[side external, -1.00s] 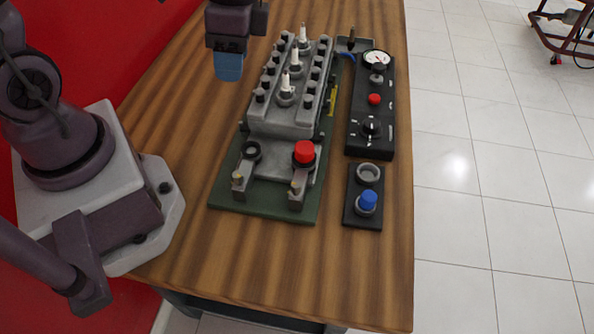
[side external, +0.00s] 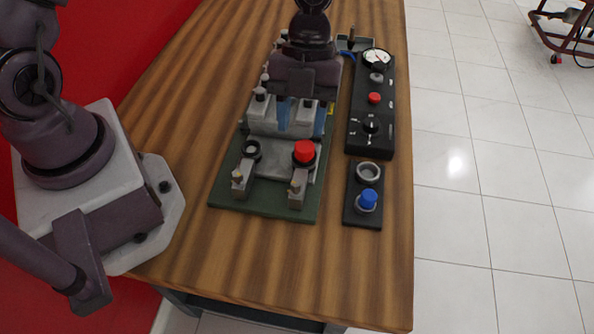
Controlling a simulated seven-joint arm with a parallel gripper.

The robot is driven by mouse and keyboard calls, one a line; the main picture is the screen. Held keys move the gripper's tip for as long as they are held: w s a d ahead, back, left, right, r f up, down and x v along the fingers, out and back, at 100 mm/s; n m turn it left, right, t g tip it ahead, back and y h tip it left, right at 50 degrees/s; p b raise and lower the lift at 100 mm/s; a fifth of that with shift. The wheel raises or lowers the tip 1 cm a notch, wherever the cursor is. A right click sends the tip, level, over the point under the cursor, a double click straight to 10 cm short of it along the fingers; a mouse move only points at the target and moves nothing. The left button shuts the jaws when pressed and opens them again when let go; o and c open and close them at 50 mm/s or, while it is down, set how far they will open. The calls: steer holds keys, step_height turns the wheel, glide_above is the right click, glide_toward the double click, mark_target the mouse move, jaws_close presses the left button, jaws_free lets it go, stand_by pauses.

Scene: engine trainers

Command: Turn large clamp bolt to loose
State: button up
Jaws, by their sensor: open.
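The engine trainer sits on a green base plate (side external: 265,205) on the wooden table. At its front are two grey clamp arms, each with a small brass-coloured bolt: a left clamp bolt (side external: 238,175) and a right clamp bolt (side external: 295,187). Which is the large one I cannot tell. A red cap (side external: 304,151) sits behind the right clamp and a black ring (side external: 252,149) behind the left. My gripper (side external: 301,120) is open, pointing down over the engine block (side external: 262,121), behind the red cap and apart from both bolts. It hides most of the block's top.
Right of the trainer lies a black control panel (side external: 385,141) with a gauge, red button and knob. In front of it, a smaller black plate (side external: 350,208) holds a grey ring (side external: 368,172) and a blue cap (side external: 368,198). The table's front (side external: 280,270) is clear.

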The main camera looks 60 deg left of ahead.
mark_target(296, 181)
steer(key=x, duration=1)
steer(key=shift+c, duration=0.2)
steer(key=shift+r, duration=0.1)
jaws_close()
